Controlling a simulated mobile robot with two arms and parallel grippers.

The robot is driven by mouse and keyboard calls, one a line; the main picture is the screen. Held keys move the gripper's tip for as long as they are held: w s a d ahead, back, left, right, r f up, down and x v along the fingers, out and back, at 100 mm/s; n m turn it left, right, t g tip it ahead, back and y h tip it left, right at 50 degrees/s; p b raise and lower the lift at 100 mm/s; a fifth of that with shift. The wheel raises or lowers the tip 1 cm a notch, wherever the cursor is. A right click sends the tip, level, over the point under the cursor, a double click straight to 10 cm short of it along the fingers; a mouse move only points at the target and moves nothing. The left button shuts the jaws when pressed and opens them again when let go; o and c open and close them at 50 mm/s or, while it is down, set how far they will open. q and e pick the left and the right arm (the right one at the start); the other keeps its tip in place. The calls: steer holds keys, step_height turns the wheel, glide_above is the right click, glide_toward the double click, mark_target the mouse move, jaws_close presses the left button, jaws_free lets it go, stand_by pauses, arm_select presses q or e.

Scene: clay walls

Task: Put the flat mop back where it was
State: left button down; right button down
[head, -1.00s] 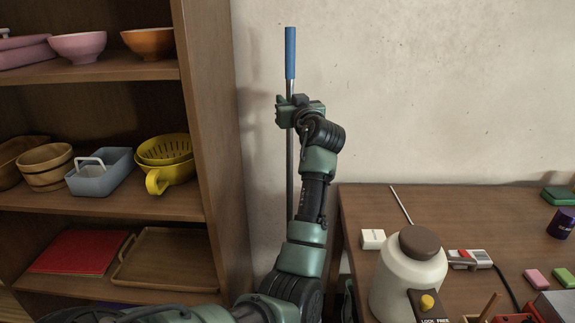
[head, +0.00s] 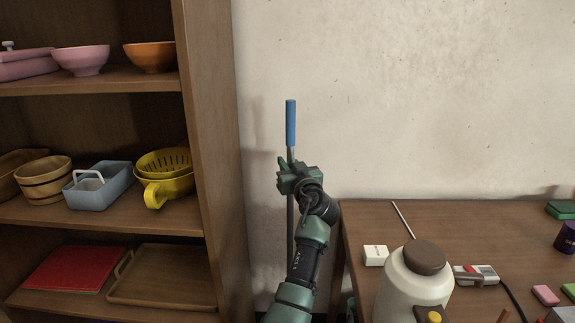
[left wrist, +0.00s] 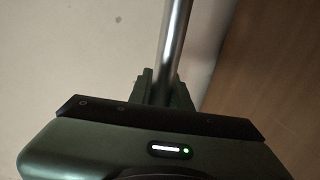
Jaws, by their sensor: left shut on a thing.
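The flat mop (head: 291,124) stands upright against the pale wall, in the gap between the shelf unit and the table. Its blue grip is at the top, with a grey metal pole below. My left gripper (head: 290,172) is shut on the pole just below the blue grip. The metal pole also shows in the left wrist view (left wrist: 171,50), running into the jaws of my left gripper (left wrist: 163,88). The mop's lower end and head are hidden behind my arm and below the picture. My right gripper is not in view.
A brown shelf unit (head: 212,150) stands close on the left, holding bowls, a yellow colander (head: 166,178) and trays. A wooden table (head: 450,225) stands close on the right, with a large white jar (head: 412,285) near its left edge. The gap between them is narrow.

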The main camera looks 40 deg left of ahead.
arm_select(q)
steer(key=shift+r, duration=0.15)
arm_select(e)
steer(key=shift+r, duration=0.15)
arm_select(q)
steer(key=c, duration=1.5)
jaws_free()
steer(key=shift+o, duration=0.9)
steer(key=shift+s, duration=0.1)
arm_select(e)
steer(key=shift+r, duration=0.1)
